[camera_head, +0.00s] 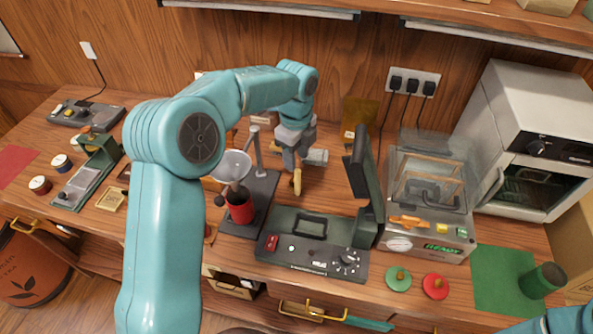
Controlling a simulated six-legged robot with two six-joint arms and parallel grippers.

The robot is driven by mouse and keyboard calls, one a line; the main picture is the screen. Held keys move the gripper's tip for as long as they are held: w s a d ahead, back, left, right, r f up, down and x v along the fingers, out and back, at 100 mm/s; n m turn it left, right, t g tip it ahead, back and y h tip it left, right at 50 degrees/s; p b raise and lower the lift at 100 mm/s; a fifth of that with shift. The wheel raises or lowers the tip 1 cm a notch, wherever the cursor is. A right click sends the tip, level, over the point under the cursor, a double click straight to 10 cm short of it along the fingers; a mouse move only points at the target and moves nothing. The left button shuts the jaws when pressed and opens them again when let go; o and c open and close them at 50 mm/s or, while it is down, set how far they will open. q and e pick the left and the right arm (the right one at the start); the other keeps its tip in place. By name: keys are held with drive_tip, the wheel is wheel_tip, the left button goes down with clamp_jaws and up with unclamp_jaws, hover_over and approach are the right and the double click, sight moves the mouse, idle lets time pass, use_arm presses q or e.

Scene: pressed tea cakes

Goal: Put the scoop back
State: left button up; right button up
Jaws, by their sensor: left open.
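My left gripper (291,163) hangs over the middle of the counter, just right of the dark stand, pointing down. It is open. A short tan-gold piece (296,183) shows right below its fingers, and a grey cylindrical piece (316,157) shows beside it. Either may belong to the scoop, but I cannot tell which, nor whether the fingers touch them. My right gripper is out of view; only a bit of that arm shows at the bottom right.
A dark green press (312,242) with a raised lid stands in front of my left gripper. A clear-covered machine (427,205) and an oven (530,140) are to the right. A green mat (495,280) holds a dark green cup (543,281). A scale (85,115) is at far left.

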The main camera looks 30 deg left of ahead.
use_arm(q)
wheel_tip(320, 180, up, 2)
drive_tip(key=shift+w+r, duration=0.15)
drive_tip(key=shift+r, duration=0.4)
drive_tip(key=shift+a+f, duration=0.1)
drive_tip(key=shift+s, duration=0.2)
